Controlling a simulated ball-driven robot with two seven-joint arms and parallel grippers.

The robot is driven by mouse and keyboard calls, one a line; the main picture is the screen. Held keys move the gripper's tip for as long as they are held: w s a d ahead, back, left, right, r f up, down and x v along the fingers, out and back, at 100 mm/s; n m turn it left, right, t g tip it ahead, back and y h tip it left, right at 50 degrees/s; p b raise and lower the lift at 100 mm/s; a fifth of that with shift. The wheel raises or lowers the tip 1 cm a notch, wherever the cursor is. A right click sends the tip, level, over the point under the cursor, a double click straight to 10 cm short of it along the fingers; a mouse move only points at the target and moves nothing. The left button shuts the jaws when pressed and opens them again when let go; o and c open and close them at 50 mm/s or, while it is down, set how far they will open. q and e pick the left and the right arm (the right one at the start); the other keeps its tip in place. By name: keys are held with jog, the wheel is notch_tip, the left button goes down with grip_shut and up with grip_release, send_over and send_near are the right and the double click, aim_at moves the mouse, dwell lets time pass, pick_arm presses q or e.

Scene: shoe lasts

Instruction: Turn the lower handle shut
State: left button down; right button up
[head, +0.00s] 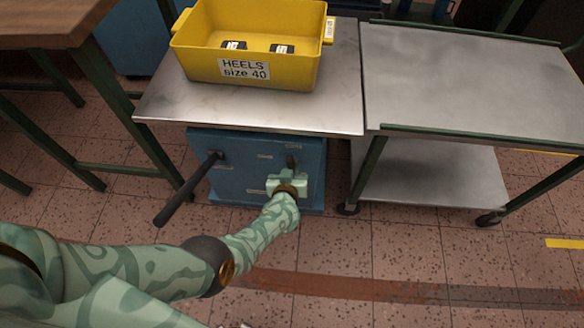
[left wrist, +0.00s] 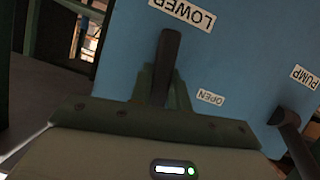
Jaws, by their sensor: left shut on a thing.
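The lower handle is a short dark lever (head: 291,162) on the front of the blue unit (head: 228,178) under the metal table. In the left wrist view the handle (left wrist: 170,50) stands out between my gripper's fingers, below a LOWER label (left wrist: 183,14). An OPEN label (left wrist: 210,97) is beside it. My left gripper (head: 288,178) is shut on the handle; it also shows in the left wrist view (left wrist: 162,82). The fingers hide the handle's near part. My right gripper is not in view.
A long dark pump lever (head: 185,192) sticks out to the left of my gripper, with a PUMP label (left wrist: 306,76). A yellow bin (head: 190,62) stands on the metal table (head: 150,102) above. A metal trolley (head: 480,75) stands at right. The tiled floor in front is open.

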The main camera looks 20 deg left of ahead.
pick_arm(q)
jog(key=shift+s+f+m+g+y, duration=0.15)
jog(key=shift+m+g+y, duration=0.2)
jog(key=shift+m, duration=0.25)
jog(key=c, duration=1.3)
grip_release()
